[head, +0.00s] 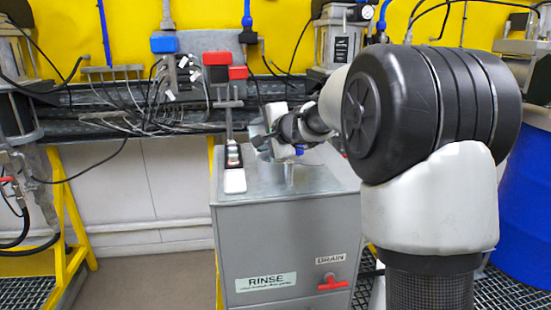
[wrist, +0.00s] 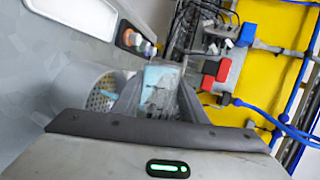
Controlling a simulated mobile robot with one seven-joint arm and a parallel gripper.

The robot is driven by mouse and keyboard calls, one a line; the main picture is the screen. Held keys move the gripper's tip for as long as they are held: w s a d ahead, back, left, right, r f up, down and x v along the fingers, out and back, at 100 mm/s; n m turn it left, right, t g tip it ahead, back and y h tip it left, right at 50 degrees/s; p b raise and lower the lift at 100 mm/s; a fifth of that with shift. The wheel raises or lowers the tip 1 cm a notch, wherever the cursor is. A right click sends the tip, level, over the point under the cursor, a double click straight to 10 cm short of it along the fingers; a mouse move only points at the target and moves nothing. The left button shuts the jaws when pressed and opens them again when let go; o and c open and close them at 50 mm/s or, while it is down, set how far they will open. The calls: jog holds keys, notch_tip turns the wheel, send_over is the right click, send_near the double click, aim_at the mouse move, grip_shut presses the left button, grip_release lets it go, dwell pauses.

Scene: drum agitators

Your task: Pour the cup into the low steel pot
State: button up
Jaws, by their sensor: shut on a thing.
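My gripper (wrist: 150,98) is shut on the cup (wrist: 158,84), a clear or greyish vessel with a pale blue patch showing between the dark fingers. The low steel pot (wrist: 98,98) is to the left of the fingers in the wrist view, a round metal vessel with a perforated part and something pale blue inside. In the head view my gripper (head: 277,146) is over the top of the grey cabinet, with the cup (head: 257,136) at its left end. The pot (head: 289,178) is partly hidden below the gripper. I cannot tell the cup's exact tilt or contents.
The grey RINSE cabinet (head: 285,240) has a red drain handle (head: 332,282). A cable-covered shelf (head: 130,120) runs behind. A blue drum (head: 528,210) stands at right.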

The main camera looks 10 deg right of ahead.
jog(key=shift+d+r+m+t+y+b, duration=0.25)
jog(key=shift+m+y+b, duration=0.3)
jog(key=shift+b, duration=0.55)
dwell(0.3)
